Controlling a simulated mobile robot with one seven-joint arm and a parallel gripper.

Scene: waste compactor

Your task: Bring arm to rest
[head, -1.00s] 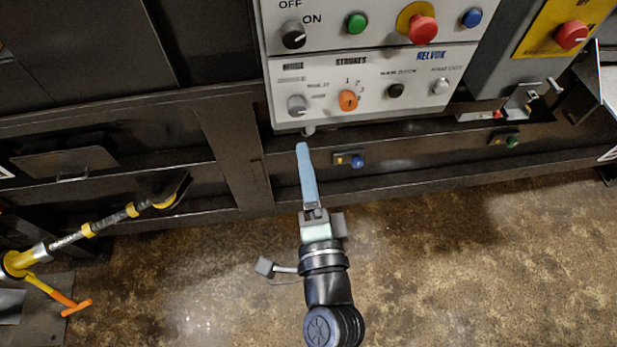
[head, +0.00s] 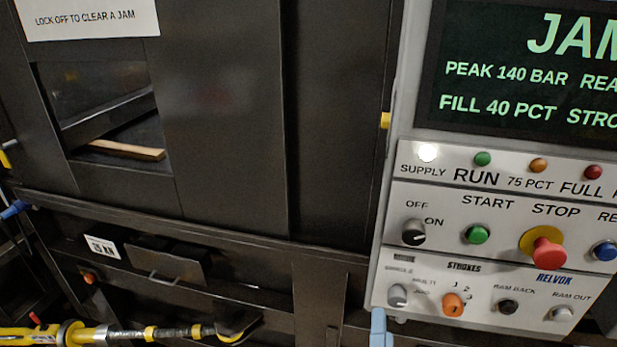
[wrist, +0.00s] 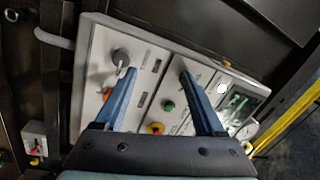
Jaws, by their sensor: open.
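My gripper (wrist: 157,76) shows in the wrist view with its two blue fingers spread apart and nothing between them. It points at the grey control panel (wrist: 98,50), with knobs and buttons beyond the fingers. How far the tips are from the panel is hard to tell. In the head view only a blue fingertip (head: 380,328) shows at the bottom edge, just below the lower left corner of the control panel (head: 384,270). The rest of the arm is out of that view.
The panel's display (head: 520,75) reads JAM, peak 140 bar, fill 40 pct. A wooden piece (head: 127,149) lies inside the window of the dark compactor body (head: 225,110). A yellow-banded tool (head: 105,334) is at lower left. A yellow bar (wrist: 285,112) stands right in the wrist view.

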